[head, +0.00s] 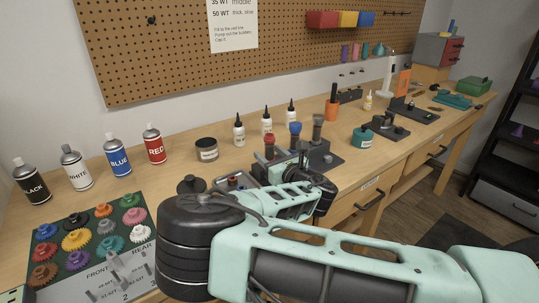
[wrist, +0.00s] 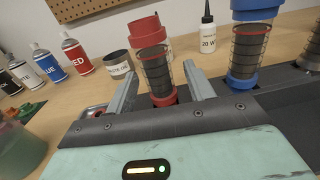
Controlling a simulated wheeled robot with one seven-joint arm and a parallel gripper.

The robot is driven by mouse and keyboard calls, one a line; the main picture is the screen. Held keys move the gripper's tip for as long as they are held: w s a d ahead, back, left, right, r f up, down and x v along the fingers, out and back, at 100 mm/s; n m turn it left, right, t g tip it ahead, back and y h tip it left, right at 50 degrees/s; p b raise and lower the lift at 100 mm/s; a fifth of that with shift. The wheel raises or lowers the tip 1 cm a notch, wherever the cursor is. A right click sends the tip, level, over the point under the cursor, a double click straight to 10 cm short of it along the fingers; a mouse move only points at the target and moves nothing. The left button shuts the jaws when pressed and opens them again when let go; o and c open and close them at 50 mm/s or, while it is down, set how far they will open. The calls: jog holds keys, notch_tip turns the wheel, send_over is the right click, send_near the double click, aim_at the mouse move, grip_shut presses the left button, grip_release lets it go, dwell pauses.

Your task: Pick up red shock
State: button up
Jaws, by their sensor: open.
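The red shock (wrist: 156,68) stands upright in the wrist view, with a red cap, a dark coil spring and a red lower collar. My gripper (wrist: 161,68) is open, with one grey finger on each side of the shock's spring. I cannot tell whether either finger touches it. In the head view only the red top of the shock (head: 270,141) shows clearly; my arm hides its lower part. The blue shock (wrist: 250,50) stands just to its right, outside the right finger.
A dropper bottle (wrist: 207,35) stands behind the shocks. A dark jar (wrist: 120,65) and spray cans, including a red one (wrist: 75,52), stand to the left. Another shock is at the right edge. A gear board (head: 140,215) lies at the front left.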

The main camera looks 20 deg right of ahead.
jog(key=shift+w+a, duration=0.1)
jog(key=shift+w, duration=0.2)
jog(key=c, duration=1.1)
jog(key=shift+c, duration=0.2)
